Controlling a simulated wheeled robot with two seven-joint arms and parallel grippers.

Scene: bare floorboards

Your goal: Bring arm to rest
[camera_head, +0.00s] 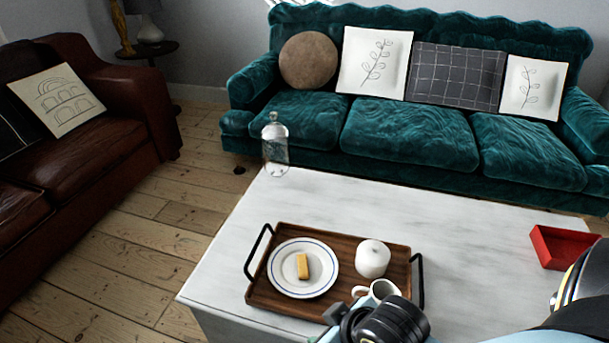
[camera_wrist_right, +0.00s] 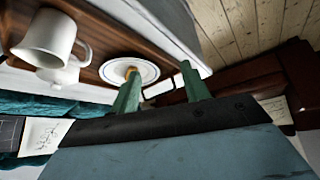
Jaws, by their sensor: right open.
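My right arm (camera_head: 385,322) reaches in from the lower right in the head view, over the front edge of the white table (camera_head: 400,215). In the right wrist view my right gripper (camera_wrist_right: 160,85) is open, with its two green fingers apart and nothing between them. Its fingers are mostly hidden in the head view. My left arm and gripper are not in view.
The wooden tray (camera_head: 262,294) holds a plate (camera_head: 288,283) with a yellow block (camera_head: 303,266), a white lidded pot (camera_head: 373,259) and a white jug (camera_head: 381,289) close to my arm. A glass bottle (camera_head: 275,147) and red box (camera_head: 563,248) stand on the table.

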